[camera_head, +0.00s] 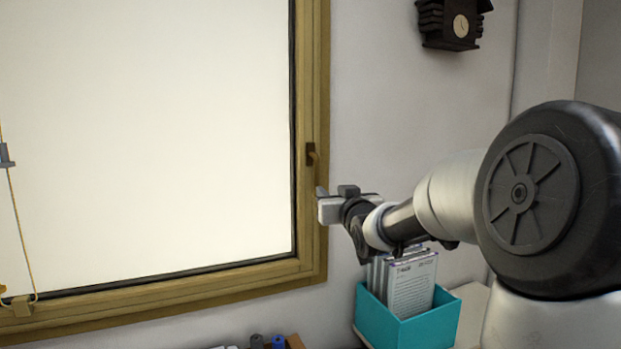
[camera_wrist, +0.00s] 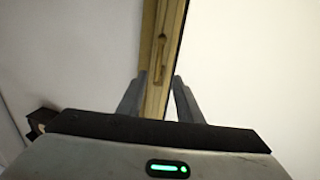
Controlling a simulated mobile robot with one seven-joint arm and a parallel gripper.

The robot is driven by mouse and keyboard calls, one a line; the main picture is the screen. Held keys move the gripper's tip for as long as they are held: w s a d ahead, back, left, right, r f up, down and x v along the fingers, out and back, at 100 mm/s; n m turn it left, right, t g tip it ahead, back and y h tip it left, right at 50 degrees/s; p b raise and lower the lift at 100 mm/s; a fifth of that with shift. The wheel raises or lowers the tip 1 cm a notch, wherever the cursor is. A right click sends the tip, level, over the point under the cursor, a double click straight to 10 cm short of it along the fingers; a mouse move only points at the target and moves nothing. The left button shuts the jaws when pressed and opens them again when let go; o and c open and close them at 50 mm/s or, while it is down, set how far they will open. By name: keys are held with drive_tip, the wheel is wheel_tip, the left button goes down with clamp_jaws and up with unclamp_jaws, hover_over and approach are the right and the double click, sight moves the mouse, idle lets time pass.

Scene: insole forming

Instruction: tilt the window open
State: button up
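The window (camera_head: 150,130) has a large bright pane in a brown wooden frame (camera_head: 313,80); its sash looks flush with the frame. The window handle (camera_head: 313,156) is small and brown, on the right side of the frame, and its lever appears to hang down. In the wrist view the handle (camera_wrist: 158,74) lies beyond and between the fingertips. My gripper (camera_head: 321,199) is beside the right frame, a little below the handle in the head view. In the wrist view my gripper (camera_wrist: 157,82) is open, with nothing between its fingers and a gap to the handle.
A teal box (camera_head: 410,331) with upright booklets (camera_head: 410,286) stands below my arm. A dark wall clock (camera_head: 452,24) hangs upper right. Small dark and blue items (camera_head: 268,342) sit at the bottom edge. A cord (camera_head: 18,225) hangs at the left of the window.

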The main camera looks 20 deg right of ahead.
sight(317, 178)
drive_tip(key=w+d, duration=0.1)
drive_tip(key=w, duration=0.4)
drive_tip(key=w+d+p, duration=0.1)
drive_tip(key=w, duration=0.5)
drive_tip(key=w+d+p, duration=0.1)
drive_tip(key=w, duration=0.5)
drive_tip(key=shift+c, duration=0.5)
clamp_jaws()
